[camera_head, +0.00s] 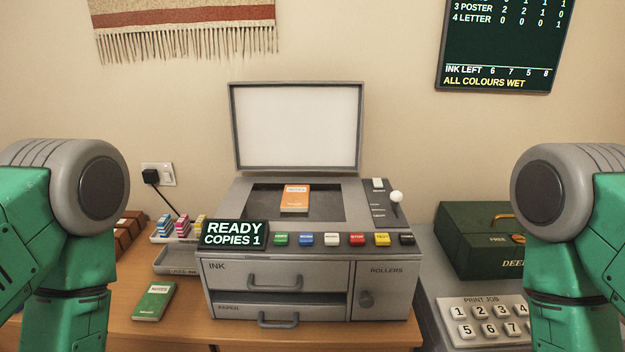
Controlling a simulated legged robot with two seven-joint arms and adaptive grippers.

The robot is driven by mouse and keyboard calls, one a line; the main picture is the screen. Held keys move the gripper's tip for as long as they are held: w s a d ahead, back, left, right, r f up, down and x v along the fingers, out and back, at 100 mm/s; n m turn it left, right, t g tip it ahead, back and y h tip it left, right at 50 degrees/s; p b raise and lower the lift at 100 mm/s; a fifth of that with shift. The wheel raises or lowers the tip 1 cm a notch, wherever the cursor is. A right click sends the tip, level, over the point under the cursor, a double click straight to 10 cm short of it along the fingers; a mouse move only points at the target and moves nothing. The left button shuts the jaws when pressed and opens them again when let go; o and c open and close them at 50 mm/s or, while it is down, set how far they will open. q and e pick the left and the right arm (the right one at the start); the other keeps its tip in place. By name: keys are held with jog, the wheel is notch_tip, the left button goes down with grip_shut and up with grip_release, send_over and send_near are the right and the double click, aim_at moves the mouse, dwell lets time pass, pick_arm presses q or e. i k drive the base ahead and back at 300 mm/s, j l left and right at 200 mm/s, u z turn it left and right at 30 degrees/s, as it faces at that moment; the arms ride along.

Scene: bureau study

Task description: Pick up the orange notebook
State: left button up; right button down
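The orange notebook (295,199) lies on the dark recessed bed of a grey copier (250,289), under its raised lid (296,128). It has a pale label at its top end, and nothing covers it. My two green and grey arms show at the left and right edges of the view. Neither gripper shows in this view, and both arms are apart from the notebook.
A green notebook (154,301) lies on the wooden desk (165,336), left of the copier. A lever with a white knob (396,197) stands right of the bed. A READY sign (233,234) and coloured buttons line the front. A green box (478,240) and a number keypad (488,320) are at right.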

aim_at(296, 197)
jog(key=j+z, duration=0.25)
jog(key=j, duration=0.3)
jog(key=j+z, duration=0.25)
jog(key=j, duration=0.35)
jog(key=j+z, duration=0.25)
jog(key=j, duration=0.3)
jog(key=k+j+z, duration=0.25)
jog(key=j, duration=0.25)
jog(key=i+j, duration=0.05)
jog(key=i, duration=0.05)
